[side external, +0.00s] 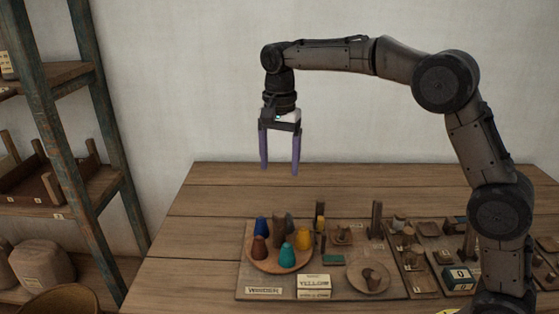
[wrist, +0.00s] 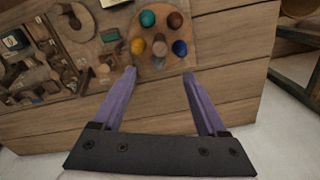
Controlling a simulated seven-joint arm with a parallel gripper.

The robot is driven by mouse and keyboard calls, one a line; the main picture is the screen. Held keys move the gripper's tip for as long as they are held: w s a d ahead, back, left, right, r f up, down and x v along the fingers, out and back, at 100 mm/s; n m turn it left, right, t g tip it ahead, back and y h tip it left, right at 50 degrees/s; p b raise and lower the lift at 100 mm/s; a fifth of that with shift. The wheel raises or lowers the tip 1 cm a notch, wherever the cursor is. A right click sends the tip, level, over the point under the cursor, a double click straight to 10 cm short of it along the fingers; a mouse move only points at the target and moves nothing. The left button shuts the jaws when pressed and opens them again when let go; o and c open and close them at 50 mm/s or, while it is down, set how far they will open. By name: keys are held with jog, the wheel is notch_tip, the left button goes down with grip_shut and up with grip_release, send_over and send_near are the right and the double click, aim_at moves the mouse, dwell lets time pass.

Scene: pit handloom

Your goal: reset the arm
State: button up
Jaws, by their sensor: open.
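My gripper (side external: 280,168) hangs from the arm high above the table, pointing down, with its two purple fingers apart and nothing between them. The arm is raised and bent, with the gripper well clear of everything on the table.
The wooden table (side external: 215,200) holds a round plate (side external: 295,266) with several coloured cones around a brown post (side external: 278,230). A "YELLOW" card (side external: 314,281) and a compartment tray stand nearby. A shelf rack (side external: 115,130) stands left. The table's back is clear.

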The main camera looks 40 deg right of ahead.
jog(key=s+d+r+n+t, duration=0.1)
jog(key=s+d+r+t, duration=0.1)
jog(key=s+r, duration=0.45)
jog(key=s+d+r+n+t, duration=0.1)
jog(key=s+r, duration=0.3)
jog(key=s, duration=0.6)
jog(key=s+d+f+n+t, duration=0.1)
jog(key=s+f+n+t, duration=0.1)
jog(key=s+f+n, duration=0.8)
jog(key=s+f, duration=0.2)
jog(key=s, duration=0.2)
jog(key=shift+s+d+n+t, duration=0.15)
jog(key=shift+s+n+t, duration=0.15)
jog(key=shift+n, duration=0.1)
